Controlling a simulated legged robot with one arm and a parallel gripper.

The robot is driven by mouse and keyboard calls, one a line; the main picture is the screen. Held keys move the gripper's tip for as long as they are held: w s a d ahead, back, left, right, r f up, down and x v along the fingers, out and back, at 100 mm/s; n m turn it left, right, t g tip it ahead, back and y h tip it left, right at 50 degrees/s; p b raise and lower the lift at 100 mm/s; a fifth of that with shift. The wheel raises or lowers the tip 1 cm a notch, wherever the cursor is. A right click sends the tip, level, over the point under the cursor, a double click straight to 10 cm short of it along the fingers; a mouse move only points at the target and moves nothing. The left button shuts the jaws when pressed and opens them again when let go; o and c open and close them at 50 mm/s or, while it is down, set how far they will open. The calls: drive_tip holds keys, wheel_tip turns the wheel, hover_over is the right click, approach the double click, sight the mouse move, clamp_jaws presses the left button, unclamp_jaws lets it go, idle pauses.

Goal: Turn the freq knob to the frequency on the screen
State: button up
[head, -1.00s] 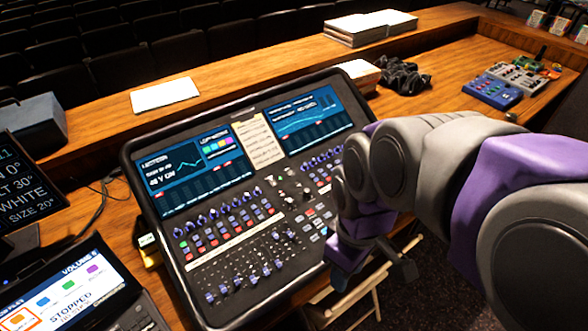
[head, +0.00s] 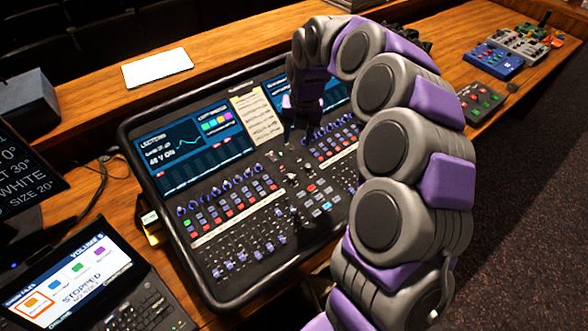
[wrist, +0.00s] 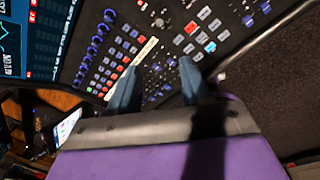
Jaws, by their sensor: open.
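The mixing desk (head: 172,247) has knob rows, faders and two screens. The left screen (head: 170,165) shows "LECTERN" and a "48 V ON" line. The right screen (head: 277,92) is partly behind my arm and its text is unreadable. Blue knobs (head: 215,192) line the left below the screen and show in the wrist view (wrist: 93,48). A silver knob (wrist: 160,20) sits near the centre. I cannot tell which knob is freq. My gripper (head: 298,138) is above the desk's middle, below the screens. In the wrist view my gripper (wrist: 158,72) is open and empty.
A laptop (head: 85,277) showing "STOPPED" stands at left front, with a dark monitor (head: 25,175) behind it. A white sheet (head: 157,67) lies on the back ledge. Small coloured devices (head: 494,62) sit at the far right. Dark floor is open at right.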

sight(291, 175)
drive_tip(key=shift+n, duration=0.6)
drive_tip(key=f+b, duration=0.1)
drive_tip(key=f, duration=0.4)
drive_tip(key=a+f, duration=0.1)
drive_tip(key=f, duration=0.5)
drive_tip(key=w+f+b, duration=0.1)
drive_tip(key=f, duration=0.5)
drive_tip(key=shift+w+a+f+b, duration=0.1)
drive_tip(key=shift+a+b, duration=0.2)
drive_tip(key=shift+a, duration=0.05)
drive_tip(key=shift+d+f, duration=0.15)
drive_tip(key=shift+f, duration=0.4)
drive_tip(key=shift+c, duration=0.3)
drive_tip(key=shift+a, duration=0.2)
drive_tip(key=c, duration=0.3)
drive_tip(key=shift+d, duration=0.1)
clamp_jaws()
